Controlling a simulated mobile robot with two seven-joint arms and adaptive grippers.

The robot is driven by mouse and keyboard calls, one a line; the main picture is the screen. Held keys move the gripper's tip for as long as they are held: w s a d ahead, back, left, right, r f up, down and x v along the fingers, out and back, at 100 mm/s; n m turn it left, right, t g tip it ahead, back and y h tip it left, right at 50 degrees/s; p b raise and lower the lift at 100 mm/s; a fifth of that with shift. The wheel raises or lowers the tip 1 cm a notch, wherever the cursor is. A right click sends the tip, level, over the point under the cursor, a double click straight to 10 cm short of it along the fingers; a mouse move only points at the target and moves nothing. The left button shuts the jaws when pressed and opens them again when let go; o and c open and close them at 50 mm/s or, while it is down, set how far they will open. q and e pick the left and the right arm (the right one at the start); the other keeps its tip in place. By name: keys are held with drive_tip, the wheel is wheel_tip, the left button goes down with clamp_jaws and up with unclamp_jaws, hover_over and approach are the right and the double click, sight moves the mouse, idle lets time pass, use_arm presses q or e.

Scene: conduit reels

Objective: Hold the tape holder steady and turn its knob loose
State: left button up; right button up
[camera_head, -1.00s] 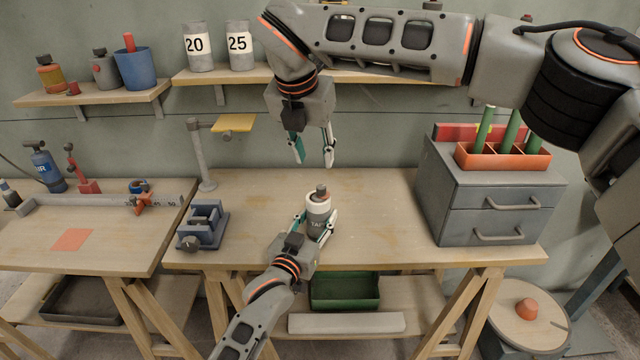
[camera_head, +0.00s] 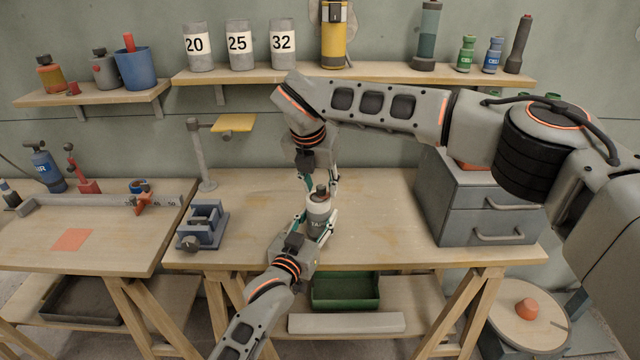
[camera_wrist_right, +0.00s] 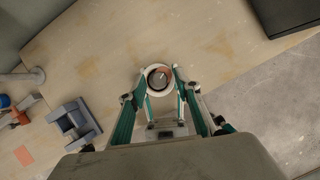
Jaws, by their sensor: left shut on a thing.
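The tape holder (camera_head: 318,213) is a small grey-and-white canister with a dark knob (camera_head: 321,191) on top. It stands upright near the front of the middle bench. My left gripper (camera_head: 317,227) is shut on its body from the front. My right gripper (camera_head: 320,184) points down from above, its fingers apart on either side of the knob. Whether a finger touches the knob cannot be told.
A blue vise (camera_head: 203,226) stands left of the holder, with a post bearing a yellow plate (camera_head: 233,123) behind it. A grey drawer cabinet (camera_head: 487,212) stands on the right. The bench (camera_head: 385,225) between holder and cabinet is clear. Shelves with canisters hang behind.

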drive_tip(key=shift+c, duration=0.5)
clamp_jaws()
drive_tip(key=shift+n, duration=0.3)
drive_tip(key=n, duration=0.1)
drive_tip(key=n+y, duration=0.1)
drive_tip(key=n, duration=0.1)
drive_tip(key=n+y, duration=0.1)
drive_tip(key=shift+d+n, duration=0.25)
drive_tip(key=shift+n, duration=0.05)
drive_tip(key=n+y, duration=0.1)
drive_tip(key=n, duration=0.1)
drive_tip(key=n+y, duration=0.1)
drive_tip(key=n, duration=0.2)
drive_tip(key=shift+d+g, duration=0.15)
drive_tip(key=shift+g, duration=0.25)
drive_tip(key=n, duration=0.2)
drive_tip(key=n+g+y, duration=0.1)
drive_tip(key=n, duration=0.3)
drive_tip(key=shift+w+d+n+g, duration=0.1)
drive_tip(key=shift+w+n+g, duration=0.15)
drive_tip(key=shift+n+g, duration=0.15)
drive_tip(key=n, duration=0.2)
drive_tip(key=n+g, duration=0.1)
drive_tip(key=n, duration=0.1)
drive_tip(key=n+g, duration=0.1)
drive_tip(key=n, duration=0.1)
drive_tip(key=shift+w+d+y, duration=0.1)
drive_tip(key=shift+w+y, duration=0.15)
drive_tip(key=shift+y, duration=0.15)
drive_tip(key=shift+n+g, duration=0.3)
